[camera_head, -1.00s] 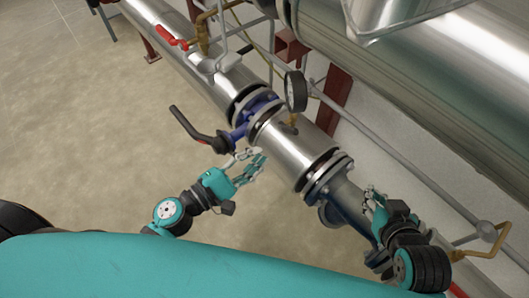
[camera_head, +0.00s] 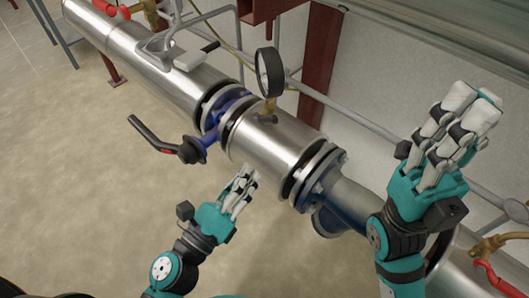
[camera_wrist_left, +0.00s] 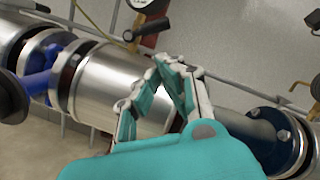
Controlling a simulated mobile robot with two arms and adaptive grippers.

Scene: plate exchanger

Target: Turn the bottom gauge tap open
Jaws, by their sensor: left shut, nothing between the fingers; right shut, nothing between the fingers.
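A round pressure gauge (camera_head: 269,72) stands upright on the steel pipe on a short brass fitting (camera_head: 270,105). In the left wrist view a black handle (camera_wrist_left: 148,29) sits just below the gauge (camera_wrist_left: 140,3); I cannot tell whether this tap is open or closed. My left gripper (camera_head: 244,183) is shut and empty, below and in front of the pipe, apart from the gauge fitting. Its fingers (camera_wrist_left: 168,65) show in front of the pipe in the left wrist view. My right gripper (camera_head: 470,108) is shut and empty, raised at the right, well away from the gauge.
A blue valve (camera_head: 204,138) with a long black lever (camera_head: 150,133) juts out left of the gauge. Flanges (camera_head: 312,175) join the pipe (camera_head: 265,150) to its right. Red-handled valves show at top left (camera_head: 110,9) and lower right (camera_head: 496,279). The floor at left is clear.

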